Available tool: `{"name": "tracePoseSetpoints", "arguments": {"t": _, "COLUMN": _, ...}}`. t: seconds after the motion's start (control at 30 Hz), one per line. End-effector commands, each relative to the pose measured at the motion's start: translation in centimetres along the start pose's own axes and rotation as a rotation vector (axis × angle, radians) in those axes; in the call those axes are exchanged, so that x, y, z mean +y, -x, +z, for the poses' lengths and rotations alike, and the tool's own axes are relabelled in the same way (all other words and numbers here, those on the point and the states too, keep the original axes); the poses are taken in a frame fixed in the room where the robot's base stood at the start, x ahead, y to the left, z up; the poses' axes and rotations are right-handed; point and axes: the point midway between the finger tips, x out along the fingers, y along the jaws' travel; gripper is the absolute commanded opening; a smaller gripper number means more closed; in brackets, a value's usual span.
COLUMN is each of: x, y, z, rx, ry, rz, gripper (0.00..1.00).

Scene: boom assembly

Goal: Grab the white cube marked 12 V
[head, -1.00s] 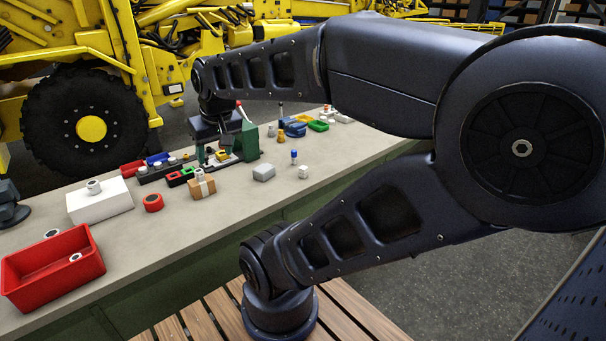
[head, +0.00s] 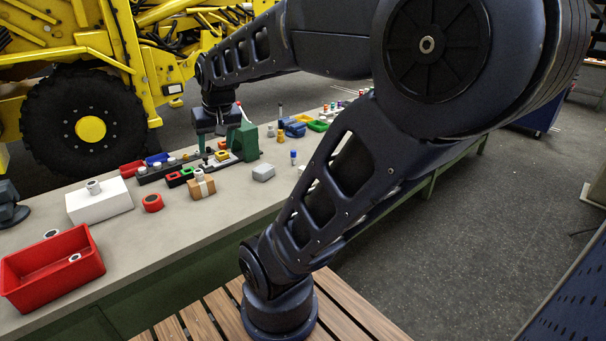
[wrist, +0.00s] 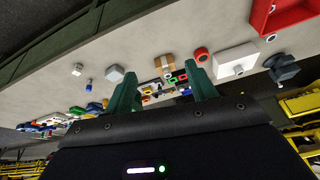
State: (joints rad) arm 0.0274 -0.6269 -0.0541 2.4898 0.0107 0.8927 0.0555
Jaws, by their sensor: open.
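A small white cube (wrist: 77,69) lies on the bench at the upper left of the wrist view, near a blue-capped item. I cannot read any marking on it. In the head view only a sliver of the white cube (head: 302,169) shows; my arm hides the rest. My gripper (wrist: 162,92) is open with its two green fingers apart and nothing between them. In the head view my gripper (head: 215,144) hangs over the bench, to the left of the cube and well apart from it.
A grey block (head: 263,173) and a blue-capped item (head: 294,157) lie near the cube. A cardboard box (head: 201,187), red ring (head: 152,203), white box (head: 100,205) and red bin (head: 52,268) stand further left.

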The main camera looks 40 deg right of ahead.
Motion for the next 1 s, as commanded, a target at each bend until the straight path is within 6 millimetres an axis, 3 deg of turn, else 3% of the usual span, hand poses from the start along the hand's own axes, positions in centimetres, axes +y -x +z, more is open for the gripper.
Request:
{"name": "tracePoseSetpoints", "arguments": {"t": 0.2, "x": 3.1, "y": -3.1, "z": -4.8, "rx": -0.020, "ry": -0.166, "rz": 0.008, "gripper": 0.56}}
{"name": "tracePoseSetpoints", "arguments": {"t": 0.5, "x": 8.8, "y": -8.1, "z": -10.3, "rx": -0.031, "ry": -0.388, "rz": 0.047, "gripper": 0.56}}
{"name": "tracePoseSetpoints", "arguments": {"t": 0.8, "x": 15.9, "y": -13.9, "z": -14.1, "rx": -0.031, "ry": -0.604, "rz": 0.120, "gripper": 0.56}}
{"name": "tracePoseSetpoints", "arguments": {"t": 1.0, "x": 21.3, "y": -18.1, "z": -15.5, "rx": -0.027, "ry": -0.738, "rz": 0.186, "gripper": 0.56}}
